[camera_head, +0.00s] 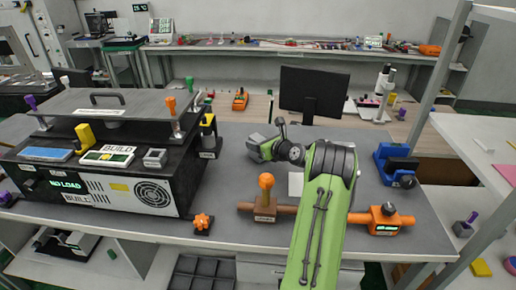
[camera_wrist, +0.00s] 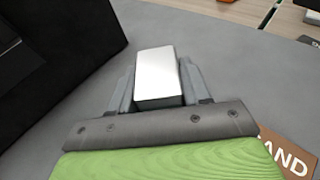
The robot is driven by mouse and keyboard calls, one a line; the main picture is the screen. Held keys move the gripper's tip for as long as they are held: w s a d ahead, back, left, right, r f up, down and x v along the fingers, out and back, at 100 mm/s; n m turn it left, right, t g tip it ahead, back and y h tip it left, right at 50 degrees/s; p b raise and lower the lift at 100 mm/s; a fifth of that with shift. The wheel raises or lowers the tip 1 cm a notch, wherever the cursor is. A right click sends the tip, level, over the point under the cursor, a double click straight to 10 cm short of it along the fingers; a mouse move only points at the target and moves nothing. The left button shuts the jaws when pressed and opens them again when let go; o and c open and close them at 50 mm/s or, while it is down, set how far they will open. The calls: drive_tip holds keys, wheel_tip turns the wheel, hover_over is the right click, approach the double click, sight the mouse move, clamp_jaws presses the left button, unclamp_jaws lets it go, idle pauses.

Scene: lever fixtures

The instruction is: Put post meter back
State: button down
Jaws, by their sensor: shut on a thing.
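My gripper (camera_head: 262,148) is above the middle of the grey workbench, right of the black machine. In the wrist view my gripper (camera_wrist: 157,84) is shut on a plain white block (camera_wrist: 155,72), with one finger on each side. No label shows on the block, so I cannot tell for sure that it is the post meter. In the head view the block is hard to make out at my gripper. The black machine (camera_head: 135,190), with "NO LOAD" and "BUILD" labels, stands at the left; its dark side (camera_wrist: 50,50) shows in the wrist view.
A brown stand with an orange knob (camera_head: 266,196) and an orange fixture (camera_head: 383,220) are at the front edge. An orange star knob (camera_head: 202,222) is near the machine. A blue vise (camera_head: 396,163) is at the right, a monitor (camera_head: 316,92) behind. Bare bench surrounds my gripper.

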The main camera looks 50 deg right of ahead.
drive_tip(key=c, duration=0.5)
unclamp_jaws()
drive_tip(key=p+v, duration=0.2)
drive_tip(key=v, duration=1)
drive_tip(key=shift+r, duration=0.15)
